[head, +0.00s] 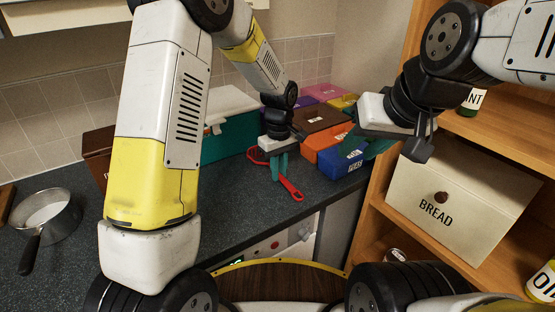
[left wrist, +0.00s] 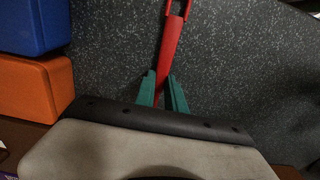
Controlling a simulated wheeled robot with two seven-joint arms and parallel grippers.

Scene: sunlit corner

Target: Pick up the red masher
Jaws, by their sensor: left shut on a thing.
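The red masher (head: 291,189) lies on or just above the dark counter, with its handle toward the front edge and its rounded red head (head: 257,155) to the back left. In the left wrist view, the red handle (left wrist: 171,45) runs up from between my fingers. My left gripper (head: 279,178) points down with its teal fingers (left wrist: 161,78) shut on the masher. Part of the masher is hidden behind the gripper. My right gripper (head: 375,146) is at the right, apart from the masher, its fingers partly hidden, so its opening is unclear.
Several coloured boxes stand at the back right, including an orange box (head: 324,145) and a blue box (head: 341,161). A teal box (head: 228,142) is behind the masher. A pan (head: 48,214) sits at the left. A wooden shelf holds a bread bin (head: 460,180).

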